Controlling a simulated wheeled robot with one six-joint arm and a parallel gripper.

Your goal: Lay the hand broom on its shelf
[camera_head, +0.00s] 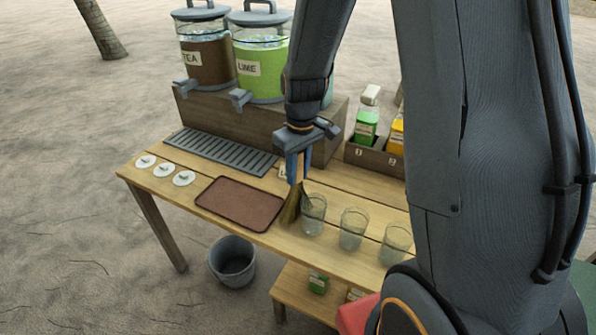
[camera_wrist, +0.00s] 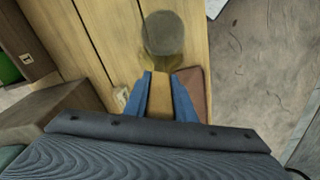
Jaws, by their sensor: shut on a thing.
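The hand broom has straw bristles (camera_head: 291,208) that point down, just above or touching the wooden counter beside the nearest glass; I cannot tell which. My gripper (camera_head: 294,170) points down with its blue fingers shut on the broom's upper part, which they mostly hide. In the wrist view, a tan wooden piece of the broom (camera_wrist: 160,98) shows between the fingers. A low wooden shelf (camera_head: 292,296) shows below the counter at the front, with small packets on it; I cannot tell whether it is the broom's shelf.
A brown tray (camera_head: 240,183) lies left of the broom. Glasses (camera_head: 314,213) stand to its right. Behind are a slatted drip grate (camera_head: 220,150), tea (camera_head: 205,55) and lime (camera_head: 262,65) dispensers and a carton box (camera_head: 373,160). A grey bucket (camera_head: 232,262) stands on the ground.

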